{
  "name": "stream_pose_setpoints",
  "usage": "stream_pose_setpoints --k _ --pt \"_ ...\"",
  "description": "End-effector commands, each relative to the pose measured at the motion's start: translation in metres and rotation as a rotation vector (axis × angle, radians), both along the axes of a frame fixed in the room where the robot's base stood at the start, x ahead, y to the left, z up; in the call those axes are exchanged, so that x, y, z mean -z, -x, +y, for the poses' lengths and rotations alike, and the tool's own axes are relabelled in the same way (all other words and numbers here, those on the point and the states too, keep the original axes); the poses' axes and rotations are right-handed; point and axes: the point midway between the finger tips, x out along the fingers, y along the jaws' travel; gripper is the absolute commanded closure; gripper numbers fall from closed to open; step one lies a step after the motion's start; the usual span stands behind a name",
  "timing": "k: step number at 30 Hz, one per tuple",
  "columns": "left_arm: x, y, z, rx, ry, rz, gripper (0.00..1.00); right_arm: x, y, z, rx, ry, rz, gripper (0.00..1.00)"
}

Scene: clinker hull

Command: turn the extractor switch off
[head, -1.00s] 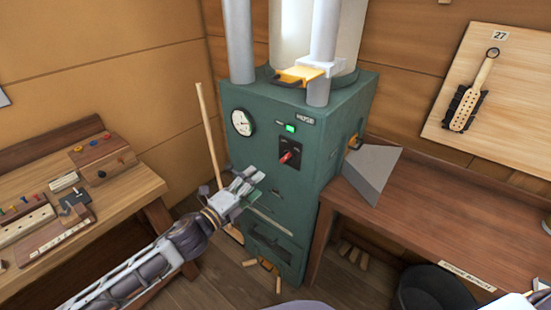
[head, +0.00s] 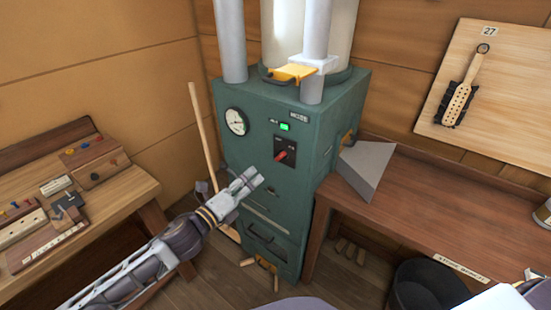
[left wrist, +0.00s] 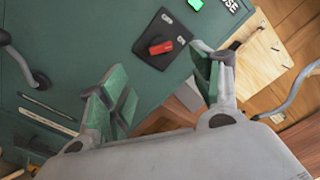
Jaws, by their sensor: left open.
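The extractor is a green cabinet (head: 300,190) in the middle of the head view. Its switch is a red handle (head: 281,155) on a black plate, below a lit green lamp (head: 285,127). In the left wrist view the red handle (left wrist: 161,47) lies above the gap between the fingers, and the green lamp (left wrist: 195,4) is at the top edge. My left gripper (head: 252,178) is open and empty, in front of the cabinet, below and left of the switch and apart from it. Its green-padded fingers (left wrist: 166,92) are spread in the wrist view. My right gripper is not clearly seen.
A round gauge (head: 236,121) and a yellow gate handle (head: 294,72) are on the extractor. A grey hood (head: 366,168) juts out at its right, above a wooden bench (head: 440,205). A broom handle (head: 203,135) leans at its left. A workbench (head: 135,195) stands at the left.

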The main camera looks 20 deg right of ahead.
Motion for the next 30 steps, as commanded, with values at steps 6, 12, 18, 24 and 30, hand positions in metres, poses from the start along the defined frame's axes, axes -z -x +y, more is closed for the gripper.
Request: stream_pose_setpoints --k 6,12,18,24,30 --pt "0.0 0.0 0.0 0.0 -0.001 -0.001 0.36 0.0 0.003 0.006 0.002 -0.006 0.003 0.6" --pt "0.0 -0.001 -0.001 0.0 0.0 0.0 0.36 0.0 0.003 0.007 0.001 -0.007 0.003 0.6" --pt "0.0 -0.006 -0.008 -0.001 0.0 0.0 0.36 -0.001 0.003 0.006 0.001 -0.007 0.003 0.6" --pt "-0.001 -0.016 -0.02 0.001 0.001 0.0 0.36 -0.002 0.003 0.003 0.001 -0.004 0.003 0.6" --pt "-0.001 -0.027 -0.034 0.0 0.002 0.001 0.36 -0.004 0.002 0.0 -0.001 -0.001 0.001 0.6"
